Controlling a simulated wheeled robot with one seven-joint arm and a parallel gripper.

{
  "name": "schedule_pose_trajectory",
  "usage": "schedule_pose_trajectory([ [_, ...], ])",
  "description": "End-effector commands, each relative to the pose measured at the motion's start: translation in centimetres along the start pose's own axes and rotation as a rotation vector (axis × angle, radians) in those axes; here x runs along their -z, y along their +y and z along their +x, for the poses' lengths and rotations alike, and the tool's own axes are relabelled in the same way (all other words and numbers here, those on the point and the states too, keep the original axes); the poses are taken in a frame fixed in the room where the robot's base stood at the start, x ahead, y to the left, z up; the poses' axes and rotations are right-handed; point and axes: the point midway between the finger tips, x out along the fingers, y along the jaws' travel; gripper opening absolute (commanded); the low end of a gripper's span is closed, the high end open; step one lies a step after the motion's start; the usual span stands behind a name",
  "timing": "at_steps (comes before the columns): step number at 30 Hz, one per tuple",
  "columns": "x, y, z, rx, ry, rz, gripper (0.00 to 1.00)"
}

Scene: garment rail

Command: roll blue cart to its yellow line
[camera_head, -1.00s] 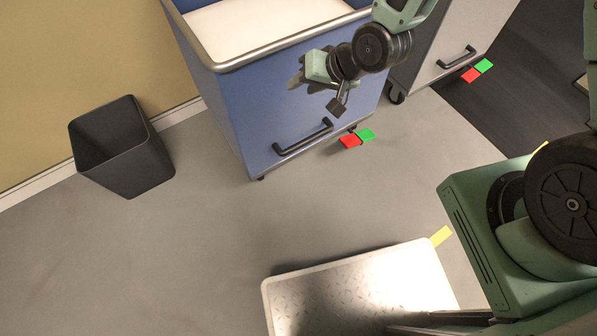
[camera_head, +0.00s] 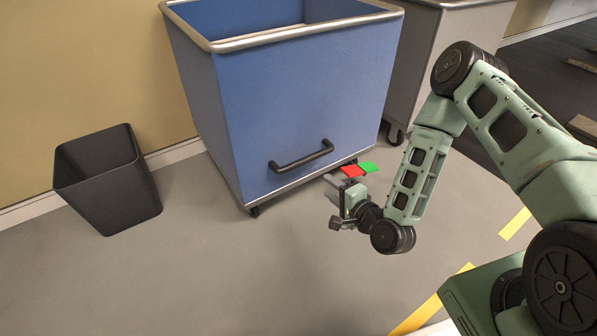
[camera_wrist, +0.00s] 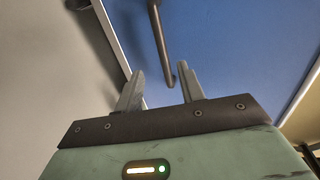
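The blue cart (camera_head: 290,110) stands at the back middle against the tan wall. Its dark bar handle (camera_head: 300,157) is low on the front face. A red pedal (camera_head: 352,170) and a green pedal (camera_head: 368,167) stick out at its lower right edge. My gripper (camera_head: 333,189) is low in front of the cart, right of and below the handle. In the wrist view the two fingers (camera_wrist: 160,90) are apart and empty; the handle (camera_wrist: 160,40) lies ahead, lined up roughly with the gap. Yellow floor strips (camera_head: 515,223) (camera_head: 432,314) lie at the right front.
A black bin (camera_head: 108,180) stands on the floor left of the cart. A grey cart (camera_head: 450,50) stands close on the right, with dark flooring beyond. The grey floor in front of the blue cart is clear.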

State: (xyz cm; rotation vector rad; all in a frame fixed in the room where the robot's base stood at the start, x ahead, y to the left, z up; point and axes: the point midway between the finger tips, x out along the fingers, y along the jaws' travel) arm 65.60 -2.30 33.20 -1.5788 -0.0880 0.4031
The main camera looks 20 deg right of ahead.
Motion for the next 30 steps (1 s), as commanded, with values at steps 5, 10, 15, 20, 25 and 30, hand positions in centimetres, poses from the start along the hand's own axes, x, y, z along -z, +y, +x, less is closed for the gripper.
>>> schedule_pose_trajectory([
  [5, 0.0, 0.2, 3.4, 0.006, 0.0, -0.005, 0.39],
  [10, 0.0, 0.3, 7.0, 0.004, -0.001, -0.005, 0.39],
  [15, -0.1, 0.3, 10.6, 0.004, -0.001, -0.005, 0.39],
  [20, -0.1, 0.2, 13.5, 0.003, -0.002, -0.004, 0.39],
  [25, 0.0, 0.2, 15.5, 0.0, -0.001, -0.004, 0.39],
  [30, -0.1, 0.0, 16.2, -0.001, -0.001, -0.002, 0.39],
])
